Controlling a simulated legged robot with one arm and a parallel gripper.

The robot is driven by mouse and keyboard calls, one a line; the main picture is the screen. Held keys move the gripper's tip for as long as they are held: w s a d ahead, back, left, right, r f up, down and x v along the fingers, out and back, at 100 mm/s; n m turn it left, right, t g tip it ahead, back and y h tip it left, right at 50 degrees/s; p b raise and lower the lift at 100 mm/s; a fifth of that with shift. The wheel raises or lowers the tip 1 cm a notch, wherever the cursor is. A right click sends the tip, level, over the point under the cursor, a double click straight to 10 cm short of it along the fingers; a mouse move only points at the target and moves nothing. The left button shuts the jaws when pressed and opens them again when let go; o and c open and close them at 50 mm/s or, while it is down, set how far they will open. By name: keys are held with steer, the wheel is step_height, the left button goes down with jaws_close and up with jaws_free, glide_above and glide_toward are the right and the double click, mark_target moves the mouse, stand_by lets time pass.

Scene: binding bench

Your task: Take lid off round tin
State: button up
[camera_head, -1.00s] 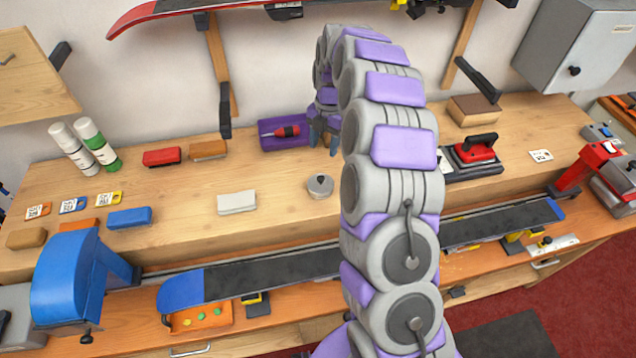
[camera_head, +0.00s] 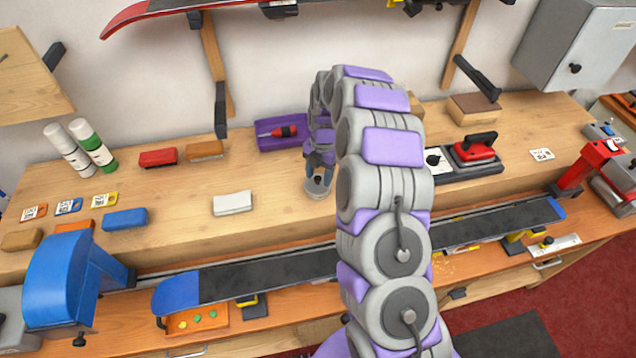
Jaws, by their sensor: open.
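The round tin (camera_head: 318,192) is a small grey metal tin with a dark knob on its lid (camera_head: 318,181). It stands on the wooden bench shelf near the middle of the view. My gripper (camera_head: 318,177) is open, pointing down, with its fingers around or just above the knob. I cannot tell whether the fingers touch the lid. The lid appears seated on the tin, partly covered by the fingers.
A purple tray (camera_head: 281,140) with a red-handled tool lies behind the tin. A white block (camera_head: 232,203) lies to the left. A red waxing iron (camera_head: 474,149) sits to the right. A ski (camera_head: 270,275) is clamped along the front, below the shelf.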

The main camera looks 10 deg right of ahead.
steer(key=shift+a, duration=0.35)
steer(key=c, duration=0.6)
steer(key=shift+d, duration=0.2)
jaws_close()
steer(key=shift+r, duration=0.1)
